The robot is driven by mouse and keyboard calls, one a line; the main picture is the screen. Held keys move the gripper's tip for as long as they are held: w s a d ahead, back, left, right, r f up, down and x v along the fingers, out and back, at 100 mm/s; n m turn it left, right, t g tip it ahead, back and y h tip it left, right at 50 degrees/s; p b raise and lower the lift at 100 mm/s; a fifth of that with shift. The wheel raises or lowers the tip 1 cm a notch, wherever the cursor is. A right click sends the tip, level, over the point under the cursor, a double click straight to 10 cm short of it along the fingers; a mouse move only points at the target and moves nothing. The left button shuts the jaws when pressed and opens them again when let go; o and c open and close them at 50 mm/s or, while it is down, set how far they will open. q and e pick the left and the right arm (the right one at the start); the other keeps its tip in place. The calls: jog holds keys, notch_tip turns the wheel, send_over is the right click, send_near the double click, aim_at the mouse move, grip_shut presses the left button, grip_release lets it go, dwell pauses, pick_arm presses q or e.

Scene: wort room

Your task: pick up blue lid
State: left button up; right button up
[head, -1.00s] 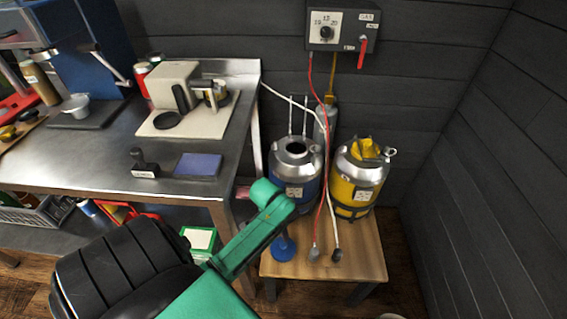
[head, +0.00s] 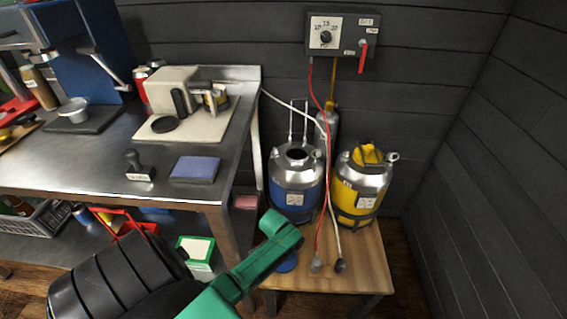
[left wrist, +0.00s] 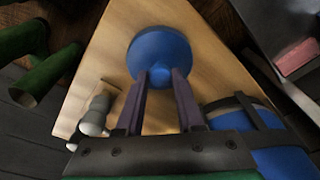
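The blue lid (head: 287,264) lies on the small wooden stand, in front of the blue keg, and is partly hidden by my left arm in the head view. In the left wrist view the lid (left wrist: 152,45) is a round blue disc with a knob that points toward the camera. My left gripper (left wrist: 160,76) is over the lid, its two fingers apart, one on each side of the knob. Small gaps seem to show between knob and fingers. Its fingertips are hidden in the head view. My right gripper is not in view.
The blue keg (head: 297,180) and yellow keg (head: 347,187) stand at the back of the wooden stand (head: 368,257). Two hose ends, one grey (head: 316,265) and one dark (head: 340,267), rest right of the lid. The steel table (head: 90,165) is to the left.

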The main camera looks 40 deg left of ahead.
pick_arm(q)
grip_shut()
jog(key=shift+r, duration=0.1)
